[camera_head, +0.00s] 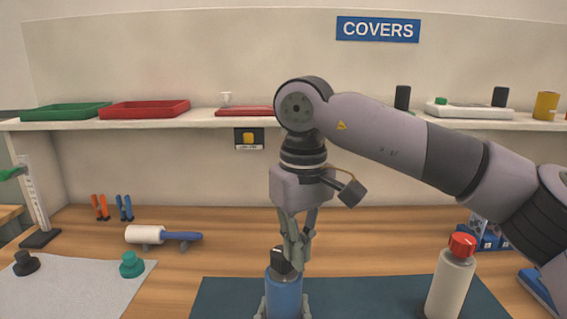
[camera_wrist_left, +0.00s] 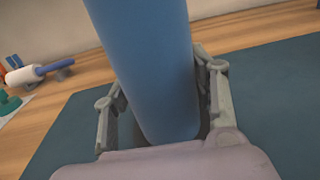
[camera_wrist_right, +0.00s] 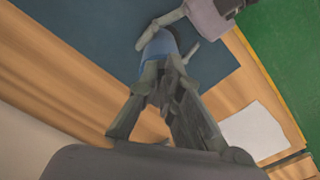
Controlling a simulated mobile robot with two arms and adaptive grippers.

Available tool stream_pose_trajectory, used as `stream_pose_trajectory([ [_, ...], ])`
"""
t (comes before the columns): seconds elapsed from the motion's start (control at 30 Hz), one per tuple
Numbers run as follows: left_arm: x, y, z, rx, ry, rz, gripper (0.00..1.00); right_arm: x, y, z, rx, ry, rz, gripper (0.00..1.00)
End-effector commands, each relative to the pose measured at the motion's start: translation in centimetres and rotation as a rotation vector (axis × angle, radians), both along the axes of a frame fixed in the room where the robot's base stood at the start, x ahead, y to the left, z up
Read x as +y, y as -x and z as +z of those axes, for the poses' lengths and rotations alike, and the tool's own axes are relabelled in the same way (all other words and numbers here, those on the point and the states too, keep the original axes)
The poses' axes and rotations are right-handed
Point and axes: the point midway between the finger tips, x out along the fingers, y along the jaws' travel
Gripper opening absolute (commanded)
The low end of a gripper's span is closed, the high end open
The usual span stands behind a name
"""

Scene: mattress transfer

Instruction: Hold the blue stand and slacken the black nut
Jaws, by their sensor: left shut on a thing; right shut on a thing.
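The blue stand (camera_head: 284,292) is upright on the dark blue mat (camera_head: 225,295), at the bottom middle of the head view. My left gripper (camera_head: 284,312) is shut on it, one finger on each side. The left wrist view shows the blue stand (camera_wrist_left: 150,65) between the fingers. The black nut (camera_head: 278,258) is at the top of the stand. My right gripper (camera_head: 293,250) comes from above, its fingers shut on the nut and partly hiding it. In the right wrist view the fingers hide the nut, and the blue stand (camera_wrist_right: 160,44) shows past them.
A white bottle with a red cap (camera_head: 450,280) stands right of the stand. A roller (camera_head: 150,235), orange and blue tools (camera_head: 125,208), and green (camera_head: 132,265) and black (camera_head: 27,263) knobs lie left. A shelf (camera_head: 180,120) with trays runs behind. The mat left of the stand is clear.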

Motion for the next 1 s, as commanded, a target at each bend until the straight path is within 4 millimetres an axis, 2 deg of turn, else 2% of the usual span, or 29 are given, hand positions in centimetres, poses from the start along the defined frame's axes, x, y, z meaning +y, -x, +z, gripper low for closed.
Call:
stream_pose_trajectory([
  [0.03, 0.0, 0.2, 0.5, -0.014, 0.005, -0.003, 0.00, -0.6, -0.4, -1.2, 0.009, 0.022, -0.016, 0.00],
  [0.67, 0.0, 0.2, 0.5, -0.011, 0.008, -0.003, 0.00, -1.2, 0.1, -1.2, 0.009, 0.025, -0.017, 0.00],
  [0.77, 0.0, 0.1, 0.4, -0.010, 0.010, -0.001, 0.00, -1.2, 0.1, -0.7, 0.008, 0.024, -0.016, 0.00],
  [1.0, 0.1, 0.1, 0.5, -0.010, 0.008, -0.001, 0.00, -1.0, 0.2, 2.3, 0.006, 0.017, -0.011, 0.00],
])
